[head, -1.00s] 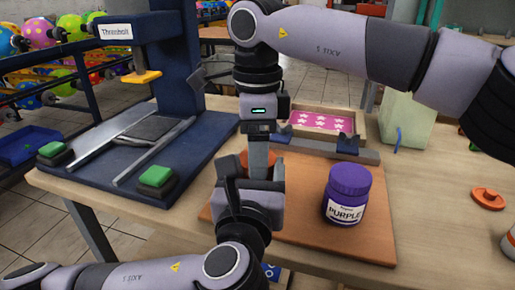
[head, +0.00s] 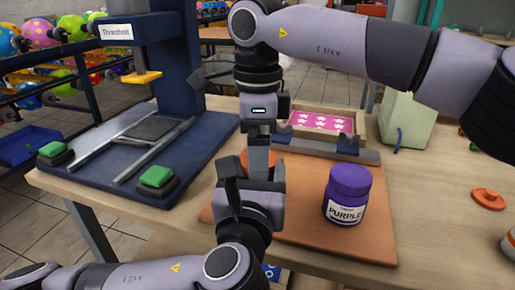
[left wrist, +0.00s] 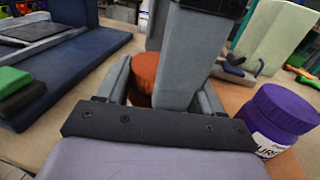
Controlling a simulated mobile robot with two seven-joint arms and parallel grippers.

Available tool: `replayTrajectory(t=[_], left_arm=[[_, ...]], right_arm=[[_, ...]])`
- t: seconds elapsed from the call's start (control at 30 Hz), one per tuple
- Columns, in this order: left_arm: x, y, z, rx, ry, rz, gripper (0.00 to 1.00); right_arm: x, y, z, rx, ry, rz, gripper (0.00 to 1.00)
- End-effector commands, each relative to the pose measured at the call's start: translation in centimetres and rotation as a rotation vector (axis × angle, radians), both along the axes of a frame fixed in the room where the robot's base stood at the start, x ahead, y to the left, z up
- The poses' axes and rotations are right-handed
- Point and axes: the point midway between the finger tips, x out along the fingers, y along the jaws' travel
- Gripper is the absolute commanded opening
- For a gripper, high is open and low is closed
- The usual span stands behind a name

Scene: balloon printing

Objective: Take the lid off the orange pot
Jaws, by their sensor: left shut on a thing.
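The orange pot's lid (left wrist: 145,66) shows as an orange ribbed cap in the left wrist view, seated on the pot (left wrist: 139,99), whose dim side is mostly hidden. In the head view only slivers of orange (head: 244,160) show behind the grippers. My left gripper (head: 252,188) comes from the front, with its fingers on both sides of the pot, shut on it. My right gripper (head: 259,158) points straight down from above, its grey fingers at the lid. They cover part of the lid, and I cannot tell whether they grip it.
A purple jar (head: 347,193) stands close on the right of the brown board (head: 310,240). A flat orange piece (head: 488,199) lies on the table at far right. A blue press (head: 150,130) with green buttons stands left. A pink star-patterned tray (head: 320,122) sits behind.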

Motion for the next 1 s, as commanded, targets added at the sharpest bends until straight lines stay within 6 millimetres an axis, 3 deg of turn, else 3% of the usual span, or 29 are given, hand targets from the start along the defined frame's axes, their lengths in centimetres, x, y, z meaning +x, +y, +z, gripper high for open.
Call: replayTrajectory(t=[0.3,0.5,0.8,1.0], left_arm=[[0.0,0.1,0.0,0.001,0.001,0.002,0.0],[0.1,0.1,0.0,0.001,0.001,0.002,0.0],[0.1,0.1,0.0,0.001,0.001,0.003,0.0],[0.1,0.1,0.0,0.001,0.0,0.003,0.0]], right_arm=[[0.0,0.0,3.8,0.0,-0.002,0.0,0.94],[0.0,0.0,4.7,0.0,0.0,-0.016,0.9],[-0.1,0.0,7.4,0.0,-0.001,-0.277,0.9],[-0.1,-0.1,7.0,-0.003,0.001,-0.342,0.9]])
